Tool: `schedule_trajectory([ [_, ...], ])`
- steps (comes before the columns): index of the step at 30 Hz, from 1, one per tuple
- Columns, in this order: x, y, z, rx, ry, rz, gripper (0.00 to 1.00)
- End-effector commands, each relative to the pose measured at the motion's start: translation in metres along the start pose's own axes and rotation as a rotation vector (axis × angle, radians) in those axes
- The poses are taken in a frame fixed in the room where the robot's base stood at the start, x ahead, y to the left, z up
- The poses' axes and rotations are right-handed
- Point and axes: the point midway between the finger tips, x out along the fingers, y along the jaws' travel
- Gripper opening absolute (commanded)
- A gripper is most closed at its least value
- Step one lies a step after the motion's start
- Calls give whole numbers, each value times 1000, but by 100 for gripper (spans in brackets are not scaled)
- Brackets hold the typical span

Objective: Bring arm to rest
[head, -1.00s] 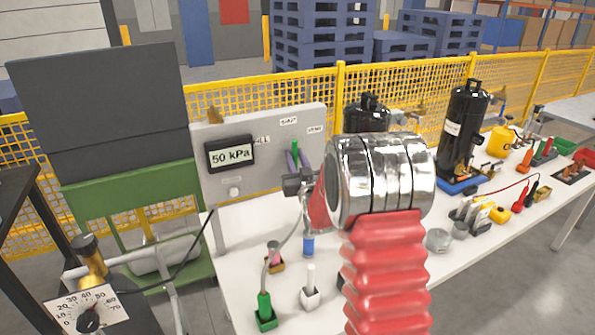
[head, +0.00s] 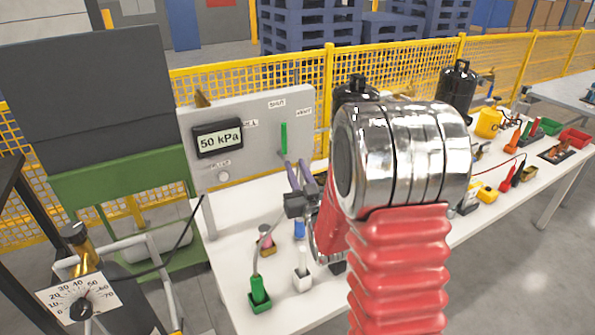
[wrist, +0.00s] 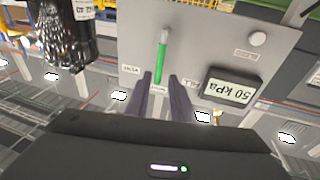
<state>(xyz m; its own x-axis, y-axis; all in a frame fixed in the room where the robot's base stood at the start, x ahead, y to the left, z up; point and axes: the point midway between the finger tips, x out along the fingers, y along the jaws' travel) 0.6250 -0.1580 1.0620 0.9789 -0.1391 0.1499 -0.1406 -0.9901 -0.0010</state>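My gripper (head: 297,178) is in front of the grey panel (head: 240,140), just below the green lever (head: 283,138). In the wrist view its two dark purple fingers (wrist: 161,80) stand apart with nothing gripped between them. The green lever shows upside down just beyond the fingertips in the wrist view (wrist: 161,58); it points up, by a SHUT label, in the head view. My red bellows arm with its shiny metal joint fills the right middle of the head view and hides part of the table.
A display on the panel (head: 218,139) reads 50 kPa. On the white table (head: 233,245) stand a green holder (head: 259,294), a white holder (head: 301,278) and a black cylinder (head: 457,85). A dial gauge (head: 78,300) is at lower left. A yellow fence (head: 329,95) runs behind.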

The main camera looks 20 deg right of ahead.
Motion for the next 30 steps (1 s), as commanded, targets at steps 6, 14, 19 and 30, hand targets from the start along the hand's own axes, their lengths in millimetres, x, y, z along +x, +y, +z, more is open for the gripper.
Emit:
schedule_trajectory([
  [6,-5,0,0,0,1,0,22],
  [14,-4,0,0,0,1,1,22],
  [19,-4,0,-1,-1,-3,1,22],
  [30,-8,-18,-16,-21,-165,1,22],
])
